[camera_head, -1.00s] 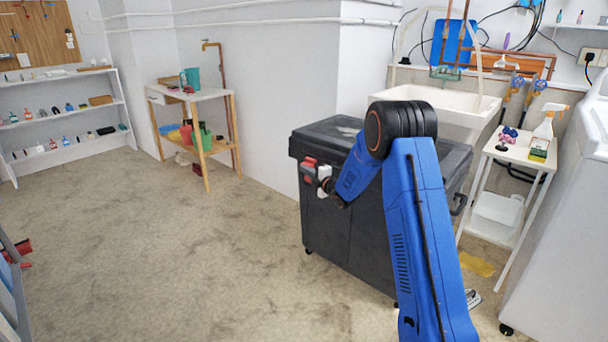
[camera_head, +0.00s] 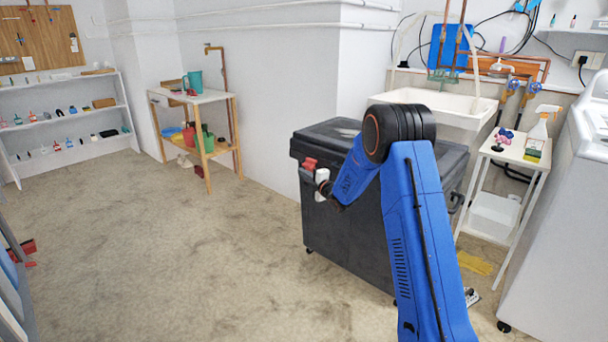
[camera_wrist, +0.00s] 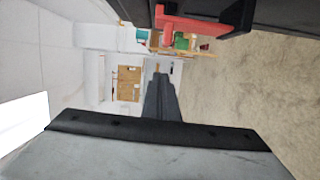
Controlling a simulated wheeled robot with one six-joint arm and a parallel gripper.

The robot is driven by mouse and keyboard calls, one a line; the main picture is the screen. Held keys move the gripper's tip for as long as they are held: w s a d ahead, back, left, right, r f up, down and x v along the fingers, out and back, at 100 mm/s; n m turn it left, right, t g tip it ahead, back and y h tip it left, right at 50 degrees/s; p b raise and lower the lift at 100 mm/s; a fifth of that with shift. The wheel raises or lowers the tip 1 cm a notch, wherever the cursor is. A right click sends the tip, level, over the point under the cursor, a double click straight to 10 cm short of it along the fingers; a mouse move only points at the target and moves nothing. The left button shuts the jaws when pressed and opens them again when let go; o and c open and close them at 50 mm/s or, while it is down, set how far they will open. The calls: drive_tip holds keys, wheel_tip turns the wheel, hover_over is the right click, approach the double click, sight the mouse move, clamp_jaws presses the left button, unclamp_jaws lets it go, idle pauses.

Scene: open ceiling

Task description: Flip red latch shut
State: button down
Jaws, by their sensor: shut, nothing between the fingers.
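The red latch (camera_head: 310,163) is on the upper left part of the dark chest's front (camera_head: 340,225), just below the lid (camera_head: 335,132). Whether the latch is fastened is hard to tell.
A white sink (camera_head: 440,100) stands behind the chest. A small white side table (camera_head: 515,148) and a white appliance (camera_head: 565,220) stand to the right. A wooden shelf unit (camera_head: 205,97) stands behind left. The floor (camera_head: 160,250) left of the chest is clear.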

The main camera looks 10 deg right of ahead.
drive_tip(key=s+d+r+m+g+h, duration=0.25)
drive_tip(key=s+r+m, duration=0.2)
drive_tip(key=s, duration=0.55)
drive_tip(key=s+d+r+m+g+h, duration=0.1)
drive_tip(key=s+d+r+m+h, duration=0.3)
drive_tip(key=s, duration=0.6)
drive_tip(key=s+d+r+m+g+h, duration=0.1)
drive_tip(key=s+r+m, duration=0.3)
drive_tip(key=s, duration=0.7)
drive_tip(key=s+a+f+m+g, duration=0.1)
drive_tip(key=s+m+g, duration=0.2)
drive_tip(key=s, duration=1.7)
drive_tip(key=s+a+f+m+g, duration=0.2)
drive_tip(key=s+m+g, duration=0.2)
drive_tip(key=s, duration=1.7)
drive_tip(key=shift+a+m+y, duration=0.15)
drive_tip(key=shift+m+y, duration=0.2)
drive_tip(key=shift+m, duration=0.9)
